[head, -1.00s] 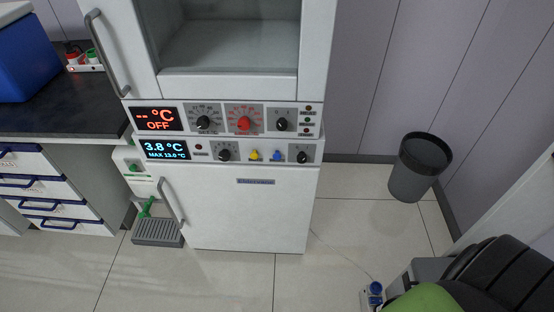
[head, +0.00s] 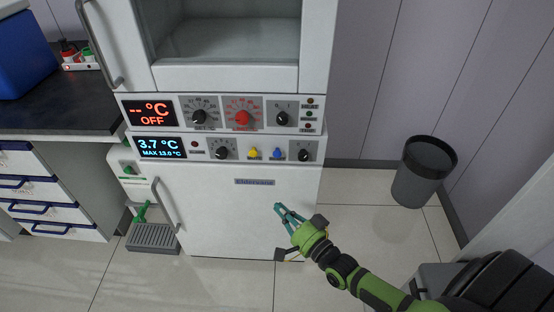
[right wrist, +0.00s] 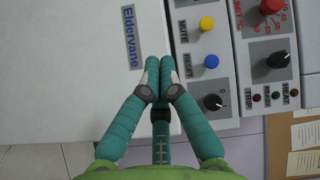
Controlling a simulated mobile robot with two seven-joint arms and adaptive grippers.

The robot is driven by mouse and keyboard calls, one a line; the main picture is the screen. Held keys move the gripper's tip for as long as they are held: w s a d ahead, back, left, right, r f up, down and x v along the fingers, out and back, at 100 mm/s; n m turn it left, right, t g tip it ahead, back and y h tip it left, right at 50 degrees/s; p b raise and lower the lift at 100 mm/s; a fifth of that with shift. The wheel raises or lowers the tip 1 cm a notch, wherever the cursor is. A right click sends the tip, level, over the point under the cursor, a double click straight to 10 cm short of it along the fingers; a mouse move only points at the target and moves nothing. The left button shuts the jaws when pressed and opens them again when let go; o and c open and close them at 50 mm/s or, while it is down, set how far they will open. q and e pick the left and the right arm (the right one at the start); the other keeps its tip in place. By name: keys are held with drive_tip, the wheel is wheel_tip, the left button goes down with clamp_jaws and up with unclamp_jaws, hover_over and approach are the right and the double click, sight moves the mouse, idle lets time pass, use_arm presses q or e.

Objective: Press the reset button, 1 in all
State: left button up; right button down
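The reset button is a blue round button (head: 277,154) on the lower control panel of the white cabinet. In the right wrist view the blue button (right wrist: 211,61) has the label RESET beside it. My right gripper (head: 279,208) is in front of the lower white door, below the panel. In the right wrist view the right gripper's (right wrist: 159,64) teal fingertips are together with nothing between them. They appear to the left of the blue button, near the Eldervane label, and apart from the button. My left gripper is not in view.
A yellow MUTE button (head: 252,152) sits beside the blue one, and a black knob (head: 304,155) is on its other side. The lower display (head: 160,147) reads 3.7 °C. A dark bin (head: 424,172) stands at the right on open floor.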

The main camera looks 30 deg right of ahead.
sight(277, 154)
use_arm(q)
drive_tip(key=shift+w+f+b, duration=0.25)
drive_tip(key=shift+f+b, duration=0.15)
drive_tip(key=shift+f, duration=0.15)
use_arm(e)
wheel_tip(277, 154, up, 8)
drive_tip(key=a+m+t+y, duration=0.1)
drive_tip(key=m+t, duration=0.1)
drive_tip(key=shift+w, duration=0.25)
use_arm(q)
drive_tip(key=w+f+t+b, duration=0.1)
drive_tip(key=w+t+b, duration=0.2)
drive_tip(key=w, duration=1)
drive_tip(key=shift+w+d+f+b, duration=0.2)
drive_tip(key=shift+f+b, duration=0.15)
drive_tip(key=shift+b, duration=0.65)
use_arm(e)
drive_tip(key=w+d, duration=0.4)
drive_tip(key=w, duration=0.3)
drive_tip(key=shift+w+d, duration=0.15)
drive_tip(key=shift+w, duration=0.15)
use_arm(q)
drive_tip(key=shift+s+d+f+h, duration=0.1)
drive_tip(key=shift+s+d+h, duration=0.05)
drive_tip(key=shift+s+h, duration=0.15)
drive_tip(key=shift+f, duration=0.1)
use_arm(e)
drive_tip(key=shift+w, duration=0.1)
